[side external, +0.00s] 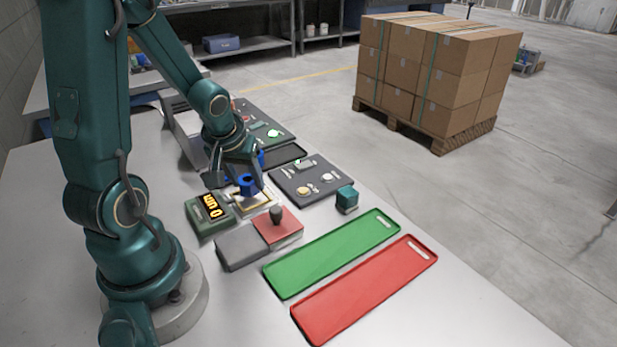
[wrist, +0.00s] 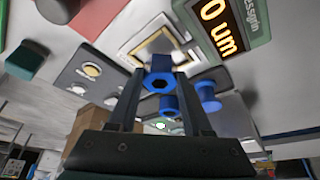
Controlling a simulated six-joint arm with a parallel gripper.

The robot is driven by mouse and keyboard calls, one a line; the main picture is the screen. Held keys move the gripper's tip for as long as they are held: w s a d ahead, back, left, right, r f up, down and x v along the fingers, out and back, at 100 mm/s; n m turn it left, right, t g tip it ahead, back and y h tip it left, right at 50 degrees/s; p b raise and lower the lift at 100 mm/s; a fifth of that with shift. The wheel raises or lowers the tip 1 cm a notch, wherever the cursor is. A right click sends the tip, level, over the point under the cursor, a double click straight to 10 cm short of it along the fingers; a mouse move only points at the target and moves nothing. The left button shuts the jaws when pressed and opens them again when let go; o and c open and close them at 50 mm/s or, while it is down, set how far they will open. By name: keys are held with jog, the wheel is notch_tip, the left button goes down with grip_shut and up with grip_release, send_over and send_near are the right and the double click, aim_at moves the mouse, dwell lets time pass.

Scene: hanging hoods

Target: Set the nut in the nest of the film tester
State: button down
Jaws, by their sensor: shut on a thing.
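My gripper (wrist: 160,95) is shut on a blue nut (wrist: 160,82), whose dark hole faces the wrist camera. In the side view the nut (side external: 247,185) hangs between the fingers of my gripper (side external: 238,181), close above or at the nest plate; whether it touches cannot be told. The film tester (side external: 207,216) is a green box with a lit orange display reading 0 um; it also shows in the wrist view (wrist: 250,38). Its nest (side external: 257,206) is a pale plate with a yellow frame, partly hidden by the gripper; the frame shows beyond the nut in the wrist view (wrist: 146,50).
A red block with a dark knob (side external: 282,230) and a grey block (side external: 241,247) stand in front. Green (side external: 335,252) and red (side external: 365,292) trays lie to the right. A dark board with small parts (side external: 290,190) and a teal block (side external: 347,198) are near. Another blue piece (wrist: 208,98) stands behind.

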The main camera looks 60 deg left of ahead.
dwell(0.3)
grip_release()
dwell(0.3)
notch_tip(320, 180, up, 7)
dwell(1.1)
jog(key=shift+d, duration=0.1)
